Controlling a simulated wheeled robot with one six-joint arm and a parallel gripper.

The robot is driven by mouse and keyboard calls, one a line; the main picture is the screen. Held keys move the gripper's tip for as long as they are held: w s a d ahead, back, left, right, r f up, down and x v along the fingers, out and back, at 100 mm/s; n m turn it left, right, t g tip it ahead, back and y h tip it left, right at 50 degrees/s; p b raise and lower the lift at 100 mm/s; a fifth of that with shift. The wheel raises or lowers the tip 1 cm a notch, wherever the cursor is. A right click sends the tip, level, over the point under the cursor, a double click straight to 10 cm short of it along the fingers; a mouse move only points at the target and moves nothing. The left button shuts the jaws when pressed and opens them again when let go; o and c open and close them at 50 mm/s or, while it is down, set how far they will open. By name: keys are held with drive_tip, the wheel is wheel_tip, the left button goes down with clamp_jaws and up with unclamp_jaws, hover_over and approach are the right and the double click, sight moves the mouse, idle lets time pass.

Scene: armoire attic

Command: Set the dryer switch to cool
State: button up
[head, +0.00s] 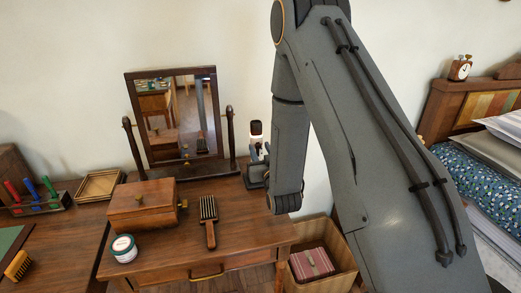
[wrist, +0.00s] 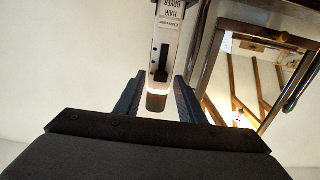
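The hair dryer (wrist: 165,40) shows in the wrist view as a pale body with an upside-down "HAIR DRYER" label and a dark end. A dark switch slot (wrist: 160,64) runs along its face; which setting it is on is too small to read. My gripper (wrist: 157,88) is open, with one finger to each side of the dryer's dark end. I cannot tell whether either finger touches it. In the head view the dryer (head: 256,133) stands upright right of the mirror, its lower part partly hidden by dark parts beside my arm.
The tilting mirror (head: 177,115) stands close left of the dryer on the wooden table (head: 240,225). An open carton (head: 337,232) is right of the table.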

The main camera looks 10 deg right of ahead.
clamp_jaws()
wheel_tip(320, 180, down, 2)
drive_tip(key=shift+b, duration=0.85)
unclamp_jaws()
drive_tip(key=s+b, duration=0.1)
drive_tip(key=s, duration=0.6)
drive_tip(key=shift+s+b, duration=0.4)
